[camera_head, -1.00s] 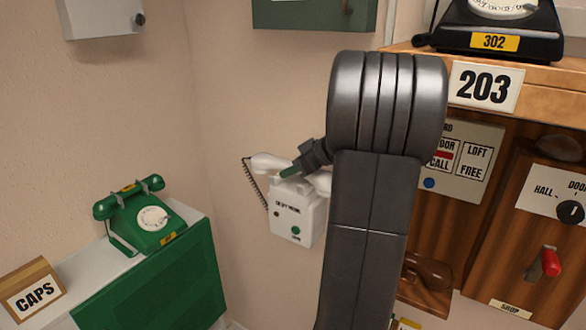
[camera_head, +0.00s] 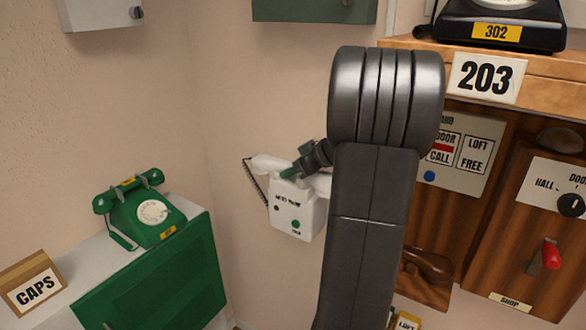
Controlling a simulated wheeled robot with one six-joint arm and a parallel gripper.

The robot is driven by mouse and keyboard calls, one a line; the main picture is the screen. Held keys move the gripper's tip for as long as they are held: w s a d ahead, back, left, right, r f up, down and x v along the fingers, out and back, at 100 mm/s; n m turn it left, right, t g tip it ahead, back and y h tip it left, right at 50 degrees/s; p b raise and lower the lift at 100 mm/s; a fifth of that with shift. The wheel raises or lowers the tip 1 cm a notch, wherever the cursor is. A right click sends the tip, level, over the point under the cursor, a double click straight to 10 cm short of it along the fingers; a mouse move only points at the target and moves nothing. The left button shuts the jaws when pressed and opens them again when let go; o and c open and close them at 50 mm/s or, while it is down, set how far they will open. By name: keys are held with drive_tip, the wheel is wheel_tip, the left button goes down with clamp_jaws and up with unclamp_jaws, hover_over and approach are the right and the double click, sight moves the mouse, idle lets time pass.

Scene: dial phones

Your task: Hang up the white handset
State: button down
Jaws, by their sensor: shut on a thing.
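The white handset (camera_head: 268,163) lies across the top of a white wall phone (camera_head: 293,216) in the middle of the view, tilted down a little to the right. Its coiled black cord hangs at the left. My gripper (camera_head: 291,173) is at the handset's middle, shut on it; my arm comes in from the right. The handset's right end is partly hidden behind my arm. The handset is at or just above the phone's top; I cannot tell whether it rests there.
A green dial phone (camera_head: 147,210) stands on a ledge at left beside a CAPS sign (camera_head: 33,284). A black phone (camera_head: 500,25) stands on a wooden shelf marked 203 (camera_head: 486,78). A brown handset (camera_head: 428,264) and a red lever (camera_head: 551,257) are at right.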

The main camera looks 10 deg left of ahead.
drive_tip(key=c, duration=1)
unclamp_jaws()
wheel_tip(320, 180, up, 10)
drive_tip(key=shift+r, duration=0.1)
wheel_tip(320, 180, down, 10)
drive_tip(key=shift+f, duration=0.2)
drive_tip(key=shift+r, duration=0.6)
